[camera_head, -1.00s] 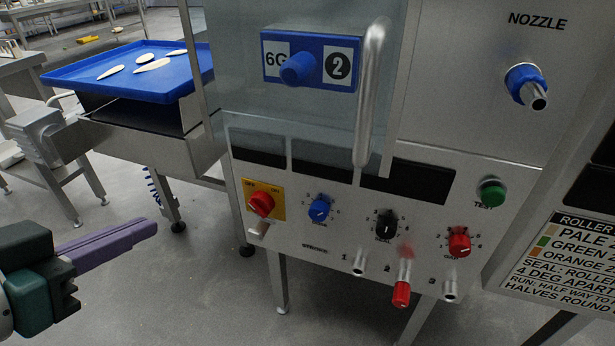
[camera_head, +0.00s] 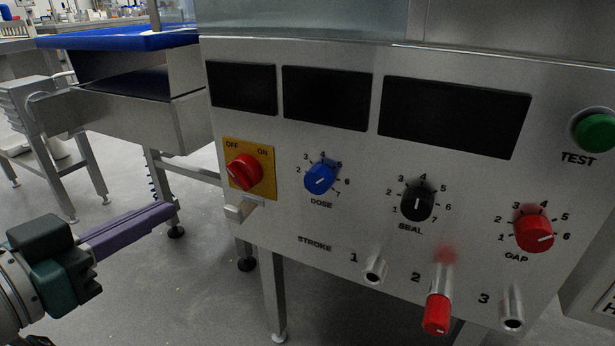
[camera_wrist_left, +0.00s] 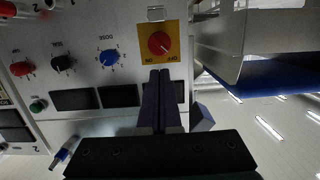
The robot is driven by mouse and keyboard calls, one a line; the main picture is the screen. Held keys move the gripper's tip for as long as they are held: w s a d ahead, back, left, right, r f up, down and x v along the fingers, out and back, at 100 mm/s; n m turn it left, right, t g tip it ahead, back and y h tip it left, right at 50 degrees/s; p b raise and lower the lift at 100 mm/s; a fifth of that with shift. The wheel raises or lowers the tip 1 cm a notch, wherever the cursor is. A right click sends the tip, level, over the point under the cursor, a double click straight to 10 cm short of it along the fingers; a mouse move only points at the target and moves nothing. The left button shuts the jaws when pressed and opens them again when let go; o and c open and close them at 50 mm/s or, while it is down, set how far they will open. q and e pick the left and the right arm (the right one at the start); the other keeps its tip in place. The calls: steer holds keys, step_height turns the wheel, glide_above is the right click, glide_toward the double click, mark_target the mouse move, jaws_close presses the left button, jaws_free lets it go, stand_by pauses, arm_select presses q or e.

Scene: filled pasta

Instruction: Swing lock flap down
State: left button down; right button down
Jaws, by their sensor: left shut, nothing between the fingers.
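The red OFF/ON switch (camera_head: 244,172) sits on a yellow plate on the machine's front panel. A small metal flap (camera_head: 240,211) sticks out just under that plate; I take it as the lock flap, and its exact angle is hard to tell. In the upside-down left wrist view, the switch (camera_wrist_left: 160,43) and the flap (camera_wrist_left: 155,14) lie beyond my fingertips. My left gripper (camera_head: 172,212) is shut and empty, left of the flap and apart from it. Its purple fingers also show in the wrist view (camera_wrist_left: 159,74). My right gripper is not in view.
The blue dose knob (camera_head: 320,178), black seal knob (camera_head: 418,201) and red gap knob (camera_head: 533,232) are to the right. Stroke sockets and a red-capped pin (camera_head: 437,312) protrude below. A blue tray (camera_head: 110,41) stands at the back left. Open floor lies beneath the flap.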

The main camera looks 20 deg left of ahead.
arm_select(q)
steer(key=w+b, duration=0.1)
steer(key=w, duration=0.2)
steer(key=w+f+b, duration=0.1)
steer(key=w+b, duration=0.1)
steer(key=w, duration=0.1)
steer(key=w+f+b, duration=0.1)
steer(key=w+b, duration=0.1)
steer(key=w, duration=0.1)
steer(key=shift+w+d, duration=0.25)
steer(key=shift+d, duration=0.15)
steer(key=f+b, duration=0.3)
steer(key=shift+w+f, duration=0.3)
steer(key=shift+f, duration=0.05)
